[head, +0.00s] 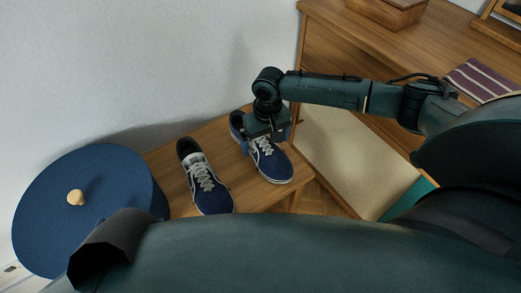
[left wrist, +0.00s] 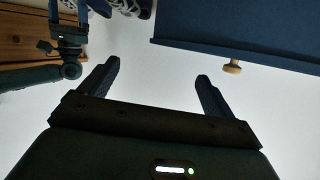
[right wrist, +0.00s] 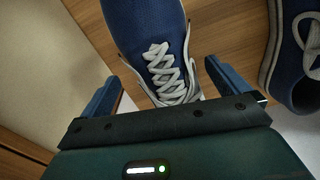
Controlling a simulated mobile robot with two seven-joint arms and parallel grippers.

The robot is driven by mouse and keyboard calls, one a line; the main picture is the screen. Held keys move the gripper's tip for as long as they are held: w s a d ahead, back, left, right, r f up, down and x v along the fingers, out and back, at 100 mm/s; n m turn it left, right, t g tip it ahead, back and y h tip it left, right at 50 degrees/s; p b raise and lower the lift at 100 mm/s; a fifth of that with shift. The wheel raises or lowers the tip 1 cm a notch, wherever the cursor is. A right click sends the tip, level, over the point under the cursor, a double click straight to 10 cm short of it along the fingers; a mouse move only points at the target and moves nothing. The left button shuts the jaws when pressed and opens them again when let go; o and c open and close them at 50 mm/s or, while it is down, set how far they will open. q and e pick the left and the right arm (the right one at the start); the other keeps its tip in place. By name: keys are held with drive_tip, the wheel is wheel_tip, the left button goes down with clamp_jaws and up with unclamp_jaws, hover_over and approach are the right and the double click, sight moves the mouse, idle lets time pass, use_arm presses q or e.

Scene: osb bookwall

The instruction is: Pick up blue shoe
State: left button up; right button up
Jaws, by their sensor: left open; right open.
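Two blue shoes with white laces rest on a small wooden bench (head: 240,195). The right-hand blue shoe (head: 272,164) is partly hidden under my right gripper (head: 268,136). In the right wrist view this shoe (right wrist: 150,30) extends up from between the open fingers of my right gripper (right wrist: 160,85), which stand apart on either side of it. The other blue shoe (head: 206,183) lies to its left, and part of it shows at the right edge of the right wrist view (right wrist: 305,50). My left gripper (left wrist: 155,85) is open and empty, facing the white wall.
A round blue lidded container (head: 110,205) with a wooden knob stands left of the bench. A wooden cabinet (head: 345,50) stands at the right, with a wooden box (head: 385,10) and a striped cloth (head: 485,78) on top. The white wall (head: 150,60) is behind the bench.

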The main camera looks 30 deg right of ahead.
wheel_tip(320, 180, down, 3)
drive_tip(key=shift+s+a+b, duration=0.1)
drive_tip(key=shift+a+b, duration=0.05)
drive_tip(key=shift+b, duration=0.3)
drive_tip(key=shift+f, duration=0.3)
use_arm(q)
drive_tip(key=shift+w+d+t, duration=0.15)
drive_tip(key=shift+w+t, duration=0.1)
drive_tip(key=shift+t, duration=0.35)
use_arm(e)
drive_tip(key=shift+r, duration=0.1)
drive_tip(key=c, duration=1.2)
